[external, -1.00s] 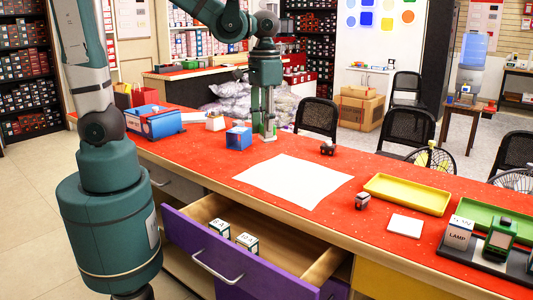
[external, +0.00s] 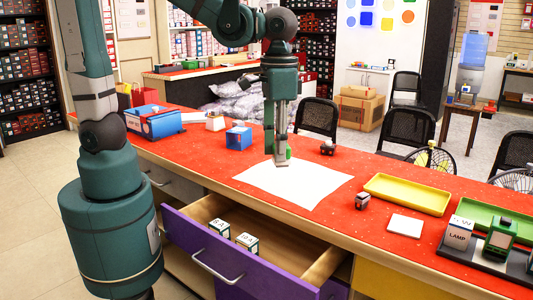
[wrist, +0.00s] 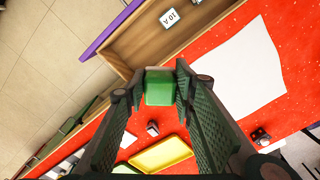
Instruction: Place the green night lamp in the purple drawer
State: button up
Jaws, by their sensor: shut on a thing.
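The green night lamp (wrist: 159,88) sits between my two fingertips in the wrist view, a small green block with a paler top edge. In the external view my gripper (external: 281,163) points down above the white sheet, shut on the lamp, which shows as a bit of green (external: 288,153) and is mostly hidden by the fingers. The purple drawer (external: 205,245) is pulled open below the counter's front edge, in front of and lower than my gripper. It holds two small white-and-green boxes, and its purple front also shows in the wrist view (wrist: 108,30).
The white sheet (external: 300,185) lies on the red counter (external: 200,160). A yellow tray (external: 408,194), a small dark-and-white cube (external: 362,201) and a white tile (external: 405,225) lie to the right. A blue box (external: 238,137) stands to the left. The drawer's right part looks free.

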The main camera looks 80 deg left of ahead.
jog(key=s+d+m, duration=0.1)
jog(key=d, duration=0.5)
send_over(276, 259)
jog(key=d, duration=0.6)
notch_tip(276, 259, down, 21)
jog(key=shift+s+r+b, duration=0.15)
jog(key=shift+s+b, duration=0.15)
jog(key=shift+s, duration=0.15)
jog(key=shift+f+b, duration=0.85)
jog(key=shift+f, duration=2.05)
jog(key=shift+f, duration=0.1)
jog(key=shift+f+b, duration=0.65)
jog(key=shift+f, duration=1.35)
jog(key=shift+f, duration=0.15)
jog(key=o, duration=0.9)
